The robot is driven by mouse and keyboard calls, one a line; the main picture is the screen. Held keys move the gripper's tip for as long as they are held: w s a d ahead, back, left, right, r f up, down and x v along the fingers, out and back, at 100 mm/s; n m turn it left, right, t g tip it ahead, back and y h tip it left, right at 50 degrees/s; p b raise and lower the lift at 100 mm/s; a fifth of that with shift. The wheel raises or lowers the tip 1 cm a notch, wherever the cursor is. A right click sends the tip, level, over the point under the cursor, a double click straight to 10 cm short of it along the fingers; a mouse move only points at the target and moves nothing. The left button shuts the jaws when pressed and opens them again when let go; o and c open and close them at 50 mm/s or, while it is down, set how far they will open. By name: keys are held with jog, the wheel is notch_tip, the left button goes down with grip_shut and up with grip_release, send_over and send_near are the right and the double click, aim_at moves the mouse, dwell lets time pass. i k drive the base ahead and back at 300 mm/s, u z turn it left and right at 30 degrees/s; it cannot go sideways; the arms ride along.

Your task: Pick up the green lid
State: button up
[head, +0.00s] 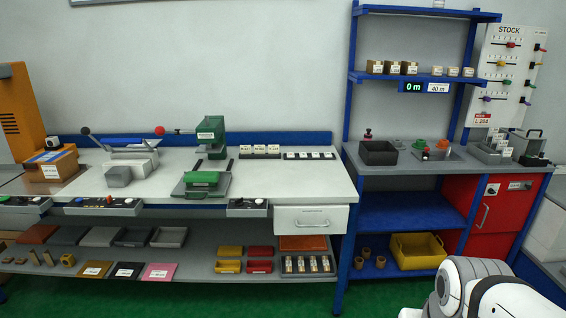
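A small round green piece (420,144) also shows on the right counter, near a red knob. White parts of my own arm show at the bottom right. My gripper is not in view.
The green-headed press (210,135) stands behind the green piece. A grey device (130,165) stands to its left. Control boxes (248,207) line the bench's front edge. Yellow and red boxes (259,252) lie on the shelf below. Bare bench (285,185) lies to the right.

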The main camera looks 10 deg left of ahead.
aim_at(191, 176)
jog(key=i, duration=2.25)
jog(key=u, duration=1.65)
jog(key=i, duration=0.5)
